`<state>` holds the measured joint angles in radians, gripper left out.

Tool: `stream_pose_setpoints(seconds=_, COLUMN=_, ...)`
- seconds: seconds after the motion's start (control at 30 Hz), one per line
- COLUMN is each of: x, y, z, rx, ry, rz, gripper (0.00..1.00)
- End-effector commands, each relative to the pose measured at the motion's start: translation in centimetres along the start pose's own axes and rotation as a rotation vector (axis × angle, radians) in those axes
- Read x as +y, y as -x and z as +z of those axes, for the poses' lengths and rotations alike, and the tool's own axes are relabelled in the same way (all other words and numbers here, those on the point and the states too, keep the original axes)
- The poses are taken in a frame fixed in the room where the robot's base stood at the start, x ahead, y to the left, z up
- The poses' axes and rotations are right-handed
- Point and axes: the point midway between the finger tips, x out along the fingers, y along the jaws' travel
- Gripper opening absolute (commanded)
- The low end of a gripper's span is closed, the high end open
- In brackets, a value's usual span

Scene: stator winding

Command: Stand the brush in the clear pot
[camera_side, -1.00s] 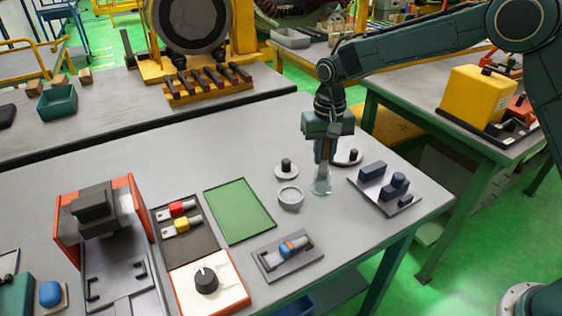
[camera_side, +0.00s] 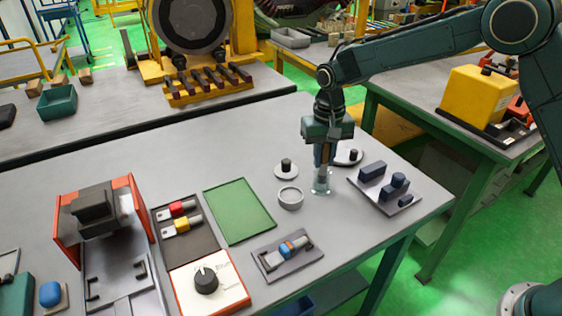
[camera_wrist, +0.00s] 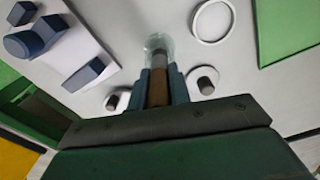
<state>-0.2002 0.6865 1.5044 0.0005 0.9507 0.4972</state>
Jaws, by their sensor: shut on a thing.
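My gripper (camera_side: 325,155) points straight down over the right part of the grey table, and its fingers are shut on the brush. The brush is upright, and its brown handle (camera_wrist: 158,92) shows between the fingers in the wrist view. The clear pot (camera_side: 321,184) stands on the table directly below the fingers. It also shows in the wrist view (camera_wrist: 157,42), where the brush's lower end overlaps its mouth and appears to be inside it. I cannot tell whether the brush touches the pot's floor.
A grey ring-shaped dish (camera_side: 290,198) is just left of the pot. Two round bases with dark knobs (camera_side: 286,168) (camera_side: 350,156) stand close behind. A grey plate with dark blue blocks (camera_side: 384,188) is at right. A green mat (camera_side: 239,210) lies left.

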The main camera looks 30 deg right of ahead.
Motion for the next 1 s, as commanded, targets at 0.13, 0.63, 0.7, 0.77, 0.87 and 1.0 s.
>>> stream_pose_setpoints(seconds=0.13, x=0.0, y=0.0, z=-0.01, rx=0.0, ry=0.0, rz=0.0, gripper=0.0)
stream_pose_setpoints(seconds=0.63, x=0.0, y=0.01, z=0.0, rx=0.0, ry=0.0, rz=0.0, gripper=0.45)
stream_pose_setpoints(seconds=0.7, x=0.0, y=0.0, z=0.0, rx=0.0, ry=0.0, rz=0.0, gripper=0.56)
stream_pose_setpoints(seconds=0.77, x=0.0, y=0.0, z=0.0, rx=0.0, ry=0.0, rz=0.0, gripper=0.56)
stream_pose_setpoints(seconds=0.87, x=0.0, y=0.0, z=0.0, rx=0.0, ry=0.0, rz=0.0, gripper=0.56)
stream_pose_setpoints(seconds=1.0, x=0.0, y=0.05, z=0.0, rx=0.0, ry=0.0, rz=0.0, gripper=0.56)
